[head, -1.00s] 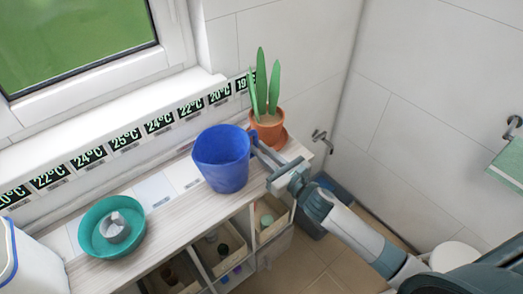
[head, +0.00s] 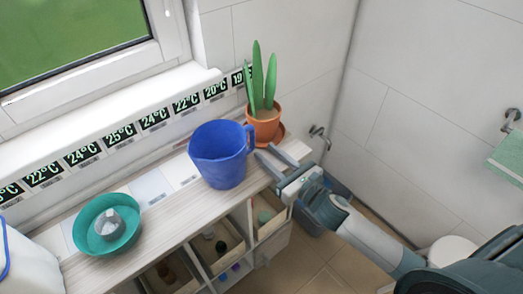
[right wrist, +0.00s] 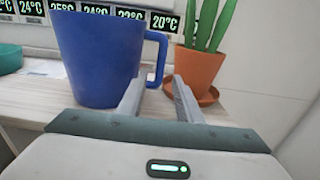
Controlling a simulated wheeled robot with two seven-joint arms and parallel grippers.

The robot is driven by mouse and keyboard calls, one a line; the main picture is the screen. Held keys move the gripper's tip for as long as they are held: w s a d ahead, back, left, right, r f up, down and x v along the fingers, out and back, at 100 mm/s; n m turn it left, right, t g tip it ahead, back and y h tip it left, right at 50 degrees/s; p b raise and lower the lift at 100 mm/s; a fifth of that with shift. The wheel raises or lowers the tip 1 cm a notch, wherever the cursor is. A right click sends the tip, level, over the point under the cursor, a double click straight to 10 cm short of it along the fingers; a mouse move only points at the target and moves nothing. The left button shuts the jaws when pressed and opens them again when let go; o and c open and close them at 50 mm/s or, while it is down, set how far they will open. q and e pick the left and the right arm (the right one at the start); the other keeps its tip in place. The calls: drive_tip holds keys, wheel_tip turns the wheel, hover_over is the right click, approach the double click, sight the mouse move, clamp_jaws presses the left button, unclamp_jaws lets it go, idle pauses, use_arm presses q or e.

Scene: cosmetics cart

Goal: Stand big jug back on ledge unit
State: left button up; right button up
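The big blue jug (head: 217,158) stands upright on the wooden top of the ledge unit (head: 180,221), its handle on the right side toward the plant. In the right wrist view the jug (right wrist: 97,55) fills the left half, with its handle just beyond the fingers. My right gripper (head: 267,160) is open and empty, to the right of the jug and apart from it. In the right wrist view the two fingers of my right gripper (right wrist: 157,95) are spread with nothing between them. My left gripper is not in view.
A potted plant (head: 263,125) on a saucer stands close right of the jug. A teal bowl (head: 82,233) with a grey object sits at the left. A white container (head: 28,262) is at the far left. Open bins (head: 215,250) lie below the top.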

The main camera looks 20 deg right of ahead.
drive_tip(key=b+v, duration=0.1)
drive_tip(key=v, duration=0.6)
drive_tip(key=shift+b, duration=0.4)
idle(0.3)
